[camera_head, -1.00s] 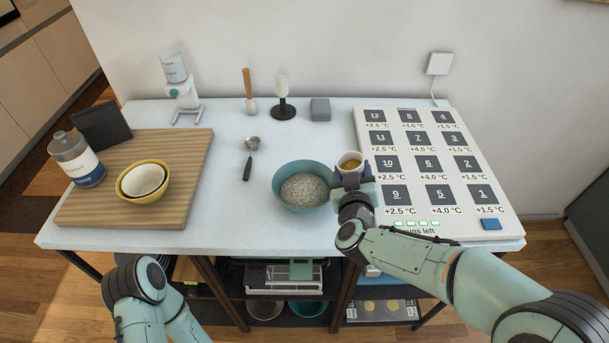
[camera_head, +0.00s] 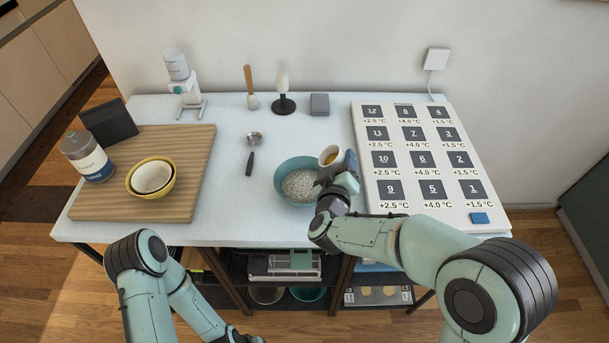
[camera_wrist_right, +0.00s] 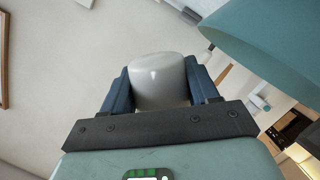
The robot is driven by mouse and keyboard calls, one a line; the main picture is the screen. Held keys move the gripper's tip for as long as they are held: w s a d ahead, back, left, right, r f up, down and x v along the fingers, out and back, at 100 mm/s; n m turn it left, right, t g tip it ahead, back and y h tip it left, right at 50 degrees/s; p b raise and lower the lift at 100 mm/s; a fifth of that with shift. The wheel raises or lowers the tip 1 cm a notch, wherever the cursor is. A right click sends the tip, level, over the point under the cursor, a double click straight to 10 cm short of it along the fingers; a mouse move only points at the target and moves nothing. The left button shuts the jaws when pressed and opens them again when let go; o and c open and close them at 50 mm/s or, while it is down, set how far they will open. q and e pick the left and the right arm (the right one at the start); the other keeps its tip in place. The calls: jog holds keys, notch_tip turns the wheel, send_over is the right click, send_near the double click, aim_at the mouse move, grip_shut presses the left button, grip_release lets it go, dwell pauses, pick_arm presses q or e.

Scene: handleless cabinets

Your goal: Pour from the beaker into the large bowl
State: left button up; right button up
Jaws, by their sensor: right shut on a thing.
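The large bowl (camera_head: 283,170) is teal, stands on the table and holds grey grains. Its outside also shows in the right wrist view (camera_wrist_right: 270,35). I see no stream leaving the beaker. My left arm is at the lower left; its gripper is out of frame.
A wooden board (camera_head: 195,160) at the left carries a yellow bowl (camera_head: 170,184), a labelled bottle (camera_head: 85,155) and a dark block. A spoon (camera_head: 251,160) lies left of the teal bowl. A large white numbered panel (camera_head: 485,212) fills the right side. The table between board and bowl is mostly clear.

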jog(key=shift+r, duration=0.15)
jog(key=shift+w+a, duration=0.15)
pick_arm(q)
jog(key=shift+w+r+p, duration=0.3)
jog(key=shift+r, duration=0.15)
pick_arm(e)
jog(key=shift+r, duration=0.1)
pick_arm(q)
jog(key=shift+r, duration=0.1)
pick_arm(e)
jog(key=shift+n, duration=0.3)
pick_arm(q)
jog(key=shift+w+r, duration=0.1)
jog(key=shift+w, duration=0.05)
pick_arm(e)
jog(key=shift+a, duration=0.1)
jog(key=shift+n, duration=0.3)
jog(key=shift+h, duration=0.3)
jog(key=shift+f+n, duration=0.2)
jog(key=shift+n, duration=0.1)
